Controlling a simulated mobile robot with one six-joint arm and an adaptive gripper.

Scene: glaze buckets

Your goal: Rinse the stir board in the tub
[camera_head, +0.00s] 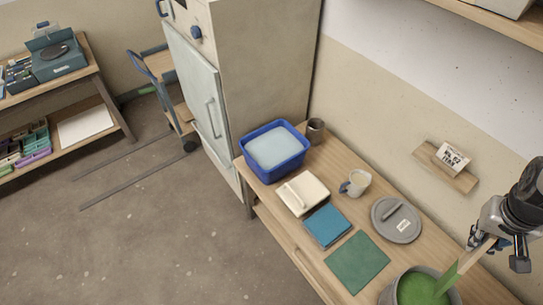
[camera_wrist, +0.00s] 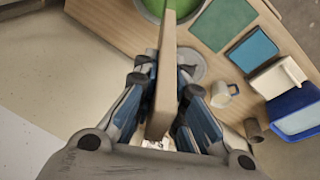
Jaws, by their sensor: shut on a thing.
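My gripper (camera_head: 496,243) is at the right edge of the head view, shut on the wooden stir board (camera_head: 474,258). In the wrist view the stir board (camera_wrist: 164,75) stands between the two fingers (camera_wrist: 163,85). Its lower part is coated green and reaches down into the grey bucket (camera_head: 388,294) of green glaze (camera_head: 415,289). I cannot tell how deep the tip sits. The blue tub (camera_head: 247,161) holds pale blue water (camera_head: 274,146) at the far end of the bench, well away from my gripper; it also shows at the right of the wrist view (camera_wrist: 290,105).
Between bucket and tub lie a green mat (camera_head: 357,261), a blue mat (camera_head: 327,226), a cream folded cloth or block (camera_head: 302,193), a mug (camera_head: 355,183) and a grey lid (camera_head: 396,220). A dark cup (camera_head: 316,130) stands behind the tub. A wall shelf (camera_head: 446,173) holds a label.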

